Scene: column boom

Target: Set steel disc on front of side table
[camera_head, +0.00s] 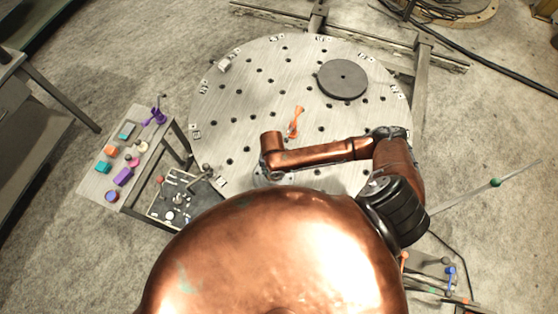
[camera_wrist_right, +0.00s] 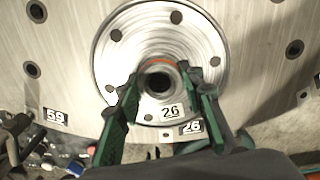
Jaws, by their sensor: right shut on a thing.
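A shiny steel disc (camera_wrist_right: 193,38) with a raised central ring and bolt holes shows in the right wrist view. It lies over the rim of the perforated round table; I cannot tell if it touches. My right gripper (camera_wrist_right: 160,92) has its green fingers on either side of the central ring and is shut on it. My left gripper is not in view.
The round table (camera_head: 235,88) holds a dark grey disc (camera_head: 343,79) at the back right and an orange clamp (camera_head: 296,122). A control box (camera_head: 184,199) with knobs and a lever stands between the side table and round table. A bench (camera_head: 40,120) stands at far left.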

